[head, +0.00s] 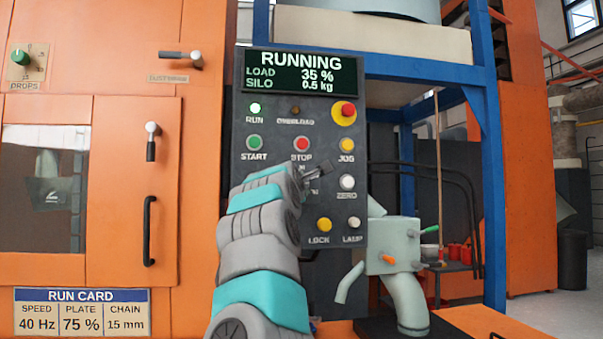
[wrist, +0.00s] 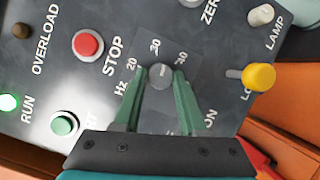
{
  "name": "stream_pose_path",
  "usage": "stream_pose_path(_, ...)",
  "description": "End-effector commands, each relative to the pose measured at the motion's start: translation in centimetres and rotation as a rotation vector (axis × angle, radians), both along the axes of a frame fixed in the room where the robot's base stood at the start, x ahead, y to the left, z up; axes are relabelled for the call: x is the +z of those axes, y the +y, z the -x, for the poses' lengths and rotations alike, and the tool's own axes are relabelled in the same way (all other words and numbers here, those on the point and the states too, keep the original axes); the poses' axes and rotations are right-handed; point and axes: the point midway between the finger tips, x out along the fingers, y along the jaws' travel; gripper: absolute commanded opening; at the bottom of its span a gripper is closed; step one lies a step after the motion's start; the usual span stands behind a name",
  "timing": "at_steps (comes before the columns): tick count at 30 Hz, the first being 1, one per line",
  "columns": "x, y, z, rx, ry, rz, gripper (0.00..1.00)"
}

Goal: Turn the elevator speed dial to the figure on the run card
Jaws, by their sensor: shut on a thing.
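The run card (head: 82,312) at the lower left of the head view reads speed 40 Hz, plate 75 %, chain 15 mm. The speed dial is a small grey knob (wrist: 160,76) in the wrist view, with the figures 20, 30 and 40 around it and Hz beside it. My gripper (wrist: 160,82) is shut on the knob, one green finger on each side. Which figure the knob points at is not clear. In the head view my gripper (head: 322,176) is at the panel's middle and hides the dial.
The control panel (head: 262,185) carries a display (head: 301,74) reading RUNNING, load 35 %, silo 0.5 kg. The green run lamp (head: 255,108) is lit. The stop button (head: 302,144), zero button (head: 347,182) and lock knob (head: 324,224) are close around my gripper.

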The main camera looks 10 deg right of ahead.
Motion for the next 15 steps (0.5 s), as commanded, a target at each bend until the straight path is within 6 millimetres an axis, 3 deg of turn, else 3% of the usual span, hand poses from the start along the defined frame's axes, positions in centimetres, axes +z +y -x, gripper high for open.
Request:
stream_pose_path(3, 0.84, -0.01, 0.03, 0.000, -0.002, -0.108, 0.00)
stream_pose_path(15, 0.76, -0.08, -0.05, -0.001, 0.001, -0.456, 0.00)
